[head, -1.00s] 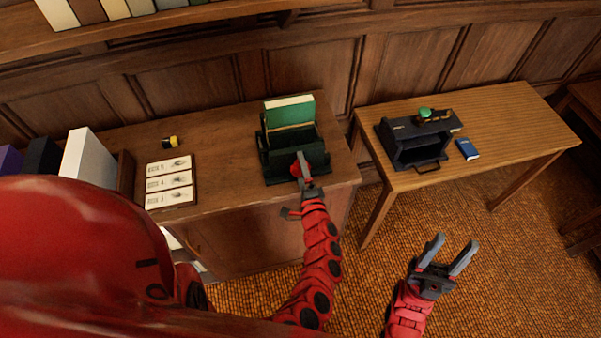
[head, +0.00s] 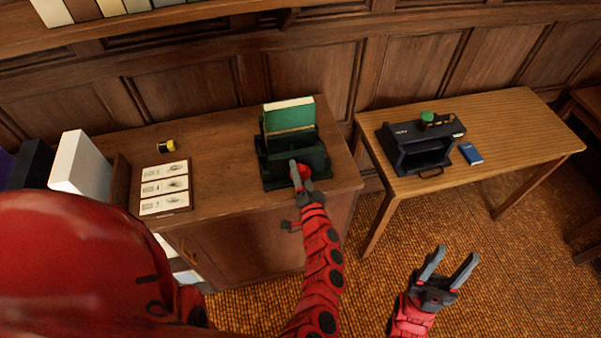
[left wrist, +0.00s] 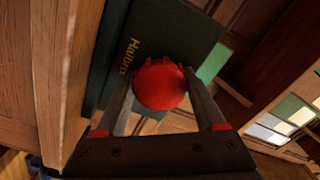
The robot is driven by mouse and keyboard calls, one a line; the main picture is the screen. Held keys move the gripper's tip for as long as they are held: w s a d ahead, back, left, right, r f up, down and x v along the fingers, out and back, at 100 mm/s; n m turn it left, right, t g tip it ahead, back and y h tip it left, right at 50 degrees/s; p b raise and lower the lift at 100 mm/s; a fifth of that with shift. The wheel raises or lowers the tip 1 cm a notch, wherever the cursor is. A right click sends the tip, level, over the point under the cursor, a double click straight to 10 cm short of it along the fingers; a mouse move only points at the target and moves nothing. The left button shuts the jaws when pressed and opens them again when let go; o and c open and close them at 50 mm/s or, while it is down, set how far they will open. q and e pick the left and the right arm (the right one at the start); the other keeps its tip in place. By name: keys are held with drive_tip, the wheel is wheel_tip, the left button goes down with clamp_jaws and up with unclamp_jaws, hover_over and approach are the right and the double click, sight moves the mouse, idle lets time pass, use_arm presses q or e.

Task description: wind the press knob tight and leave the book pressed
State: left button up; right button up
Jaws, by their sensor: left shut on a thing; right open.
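The dark green press (head: 280,160) stands on the brown cabinet top, near its right end. A green book (head: 289,118) with pale page edges stands upright in it. The red press knob (head: 304,172) is on the press's front side. My left gripper (head: 300,170) is shut on the knob; in the left wrist view the round red knob (left wrist: 160,85) sits between the two fingers, with the dark green press face (left wrist: 140,40) behind it. My right gripper (head: 450,268) is open and empty above the floor, in front of the right table.
A wooden table (head: 530,125) on the right holds a black machine (head: 415,150) with a green knob, and a blue book (head: 470,153). On the cabinet lie a card board (head: 165,187) and a small yellow-black item (head: 166,146). A white box file (head: 80,165) stands left.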

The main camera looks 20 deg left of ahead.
use_arm(q)
drive_tip(key=m+p, duration=0.4)
drive_tip(key=shift+r, duration=0.35)
drive_tip(key=shift+c, duration=0.2)
drive_tip(key=shift+f+m, duration=0.3)
drive_tip(key=shift+m, duration=0.8)
drive_tip(key=shift+f+m, duration=0.1)
drive_tip(key=shift+m, duration=0.9)
drive_tip(key=shift+m, duration=0.9)
drive_tip(key=o, duration=1.3)
